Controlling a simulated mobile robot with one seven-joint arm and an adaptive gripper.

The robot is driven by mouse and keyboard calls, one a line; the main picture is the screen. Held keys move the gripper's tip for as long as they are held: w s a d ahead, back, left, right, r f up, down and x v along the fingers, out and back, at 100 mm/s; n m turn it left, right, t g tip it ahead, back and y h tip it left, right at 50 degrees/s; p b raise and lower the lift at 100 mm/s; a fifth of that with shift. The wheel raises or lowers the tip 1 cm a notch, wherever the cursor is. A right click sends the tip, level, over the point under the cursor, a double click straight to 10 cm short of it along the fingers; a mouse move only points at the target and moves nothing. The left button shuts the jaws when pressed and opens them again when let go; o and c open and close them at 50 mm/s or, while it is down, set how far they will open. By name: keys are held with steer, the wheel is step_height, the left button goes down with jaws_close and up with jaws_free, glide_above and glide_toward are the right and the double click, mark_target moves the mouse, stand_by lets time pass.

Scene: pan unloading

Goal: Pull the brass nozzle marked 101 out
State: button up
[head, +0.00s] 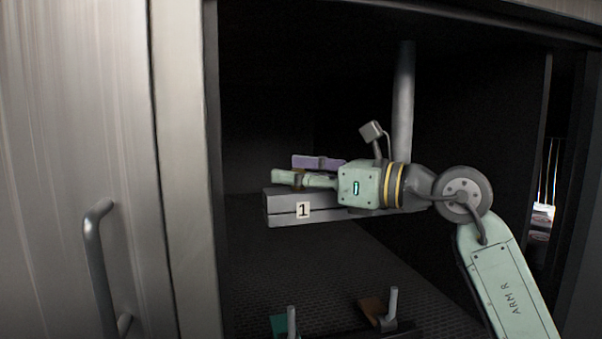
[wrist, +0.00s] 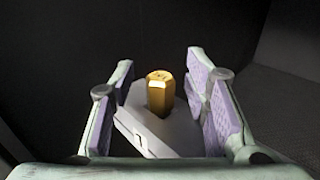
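The brass nozzle (wrist: 160,92) stands upright in a grey block (wrist: 158,128) in the wrist view. A faint marking shows on its top, but I cannot read it. My gripper (wrist: 163,82) is open, with one purple-padded finger on each side of the nozzle and a gap on both sides. In the head view my gripper (head: 298,170) is level above the left end of the grey block (head: 283,208), which carries a label "1".
A dark cabinet interior surrounds the block, with a grey vertical post (head: 403,95) behind my wrist. Below are a teal piece (head: 278,325) and a brown piece (head: 372,310) with upright grey pegs. A metal door with a handle (head: 97,255) is at left.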

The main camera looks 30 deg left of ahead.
jaws_close()
stand_by(0.8)
